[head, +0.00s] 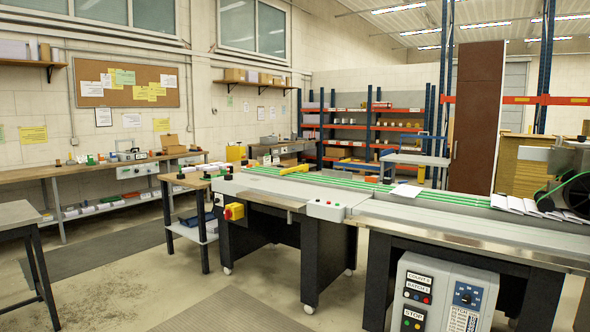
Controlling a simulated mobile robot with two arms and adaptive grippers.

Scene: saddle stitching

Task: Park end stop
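A long conveyor table (400,212) with green belts runs from the middle of the head view to the right. A yellow piece (294,169) lies across its far left part; it may be the end stop, but I cannot tell for sure at this size. A single white sheet or booklet (407,191) lies on the belts near the middle. Several white booklets (535,207) lie overlapping at the right end. Neither of my grippers is in view.
A control box (440,295) with buttons and a dial stands under the conveyor's front. A small side table (190,181) stands at its left end. A grey table (18,213) is at the left edge. The floor (150,290) between is clear.

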